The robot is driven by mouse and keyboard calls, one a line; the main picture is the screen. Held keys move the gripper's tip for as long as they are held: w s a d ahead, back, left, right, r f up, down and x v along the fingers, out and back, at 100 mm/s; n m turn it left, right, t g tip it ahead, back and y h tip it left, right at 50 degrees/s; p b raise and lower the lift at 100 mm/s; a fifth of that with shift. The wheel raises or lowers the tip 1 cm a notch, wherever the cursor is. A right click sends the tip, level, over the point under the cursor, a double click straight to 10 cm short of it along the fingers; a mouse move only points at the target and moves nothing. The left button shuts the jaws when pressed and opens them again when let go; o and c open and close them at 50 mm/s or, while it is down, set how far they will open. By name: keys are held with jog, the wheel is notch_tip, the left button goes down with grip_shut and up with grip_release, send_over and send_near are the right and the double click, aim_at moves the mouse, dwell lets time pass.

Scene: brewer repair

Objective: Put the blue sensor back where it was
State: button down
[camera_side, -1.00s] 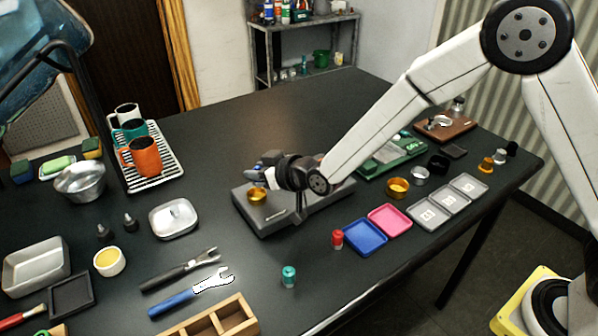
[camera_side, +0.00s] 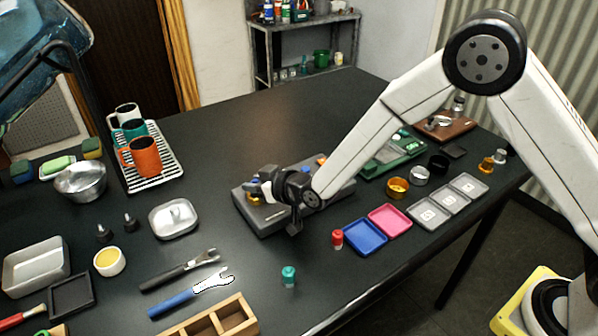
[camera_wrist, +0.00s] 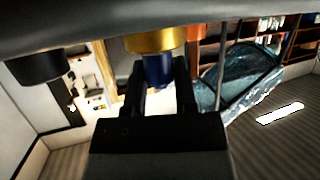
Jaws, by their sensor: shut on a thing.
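My gripper (camera_side: 266,188) is low over the grey brewer base (camera_side: 262,221) in the side view, pointing left. In the wrist view my gripper's two fingers (camera_wrist: 158,82) are shut on the blue sensor (camera_wrist: 157,70), a small blue cylinder. A gold ring-shaped part (camera_wrist: 160,41) shows right at the end of the sensor, overlapping it; whether they touch I cannot tell. In the side view the gold part (camera_side: 253,198) sits on the left of the base, mostly hidden by my gripper. The sensor is hard to make out there.
A blue tray (camera_side: 365,236) and a pink tray (camera_side: 390,219) lie right of the base, with a red-capped vial (camera_side: 337,239) in front. A green board (camera_side: 395,152) lies behind.

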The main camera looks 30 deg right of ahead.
jog(key=shift+f, duration=0.2)
jog(key=shift+c, duration=2)
grip_release()
jog(key=shift+s, duration=0.15)
jog(key=shift+r+v, duration=0.15)
jog(key=shift+v, duration=1.75)
jog(key=shift+r+v, duration=0.1)
jog(key=shift+v, duration=1.8)
